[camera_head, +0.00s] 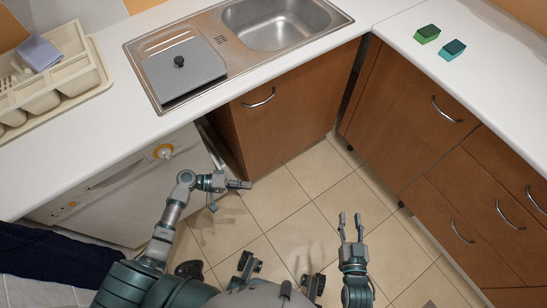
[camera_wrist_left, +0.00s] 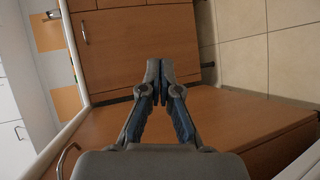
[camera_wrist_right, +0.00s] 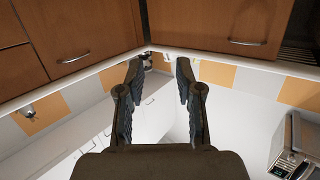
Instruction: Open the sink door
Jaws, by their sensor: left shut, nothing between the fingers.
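The sink door (camera_head: 290,115) is a brown wooden panel under the sink, with a curved metal handle (camera_head: 258,98) near its upper left. It looks closed, though I cannot be sure it is flush. My left gripper (camera_head: 247,184) is shut and empty, low by the door's lower left corner and well below the handle. My right gripper (camera_head: 350,216) is open and empty over the tiles, away from the door.
A white appliance (camera_head: 110,190) stands left of the sink cabinet, with a dark gap between them. Brown cabinets with drawers (camera_head: 460,195) line the right side. The sink (camera_head: 275,22), a dish rack (camera_head: 45,90) and two small blocks (camera_head: 427,34) are on the counter. The tiled floor is clear.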

